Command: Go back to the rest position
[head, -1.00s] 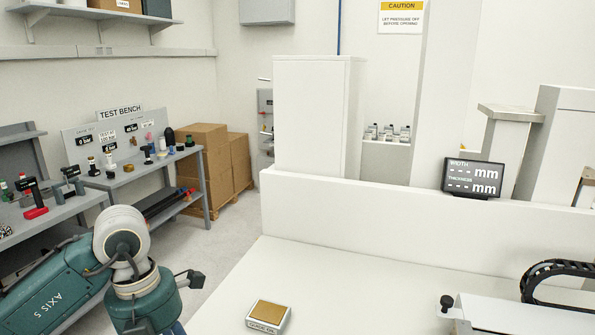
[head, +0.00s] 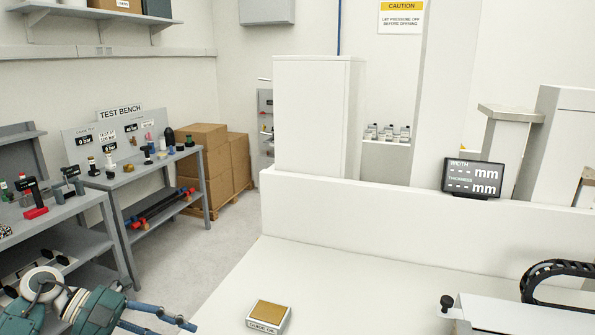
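My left arm (head: 95,308) shows at the bottom left of the head view as teal links with a pale joint (head: 42,284). It is low, in front of the grey benches. My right arm and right gripper do not show.
A small box with a gold top (head: 269,312) sits on the white table (head: 350,285). A display (head: 473,178) stands on the white ledge behind. A black cable chain (head: 555,275) is at right. The test bench (head: 155,178) and cardboard boxes (head: 205,160) are at left.

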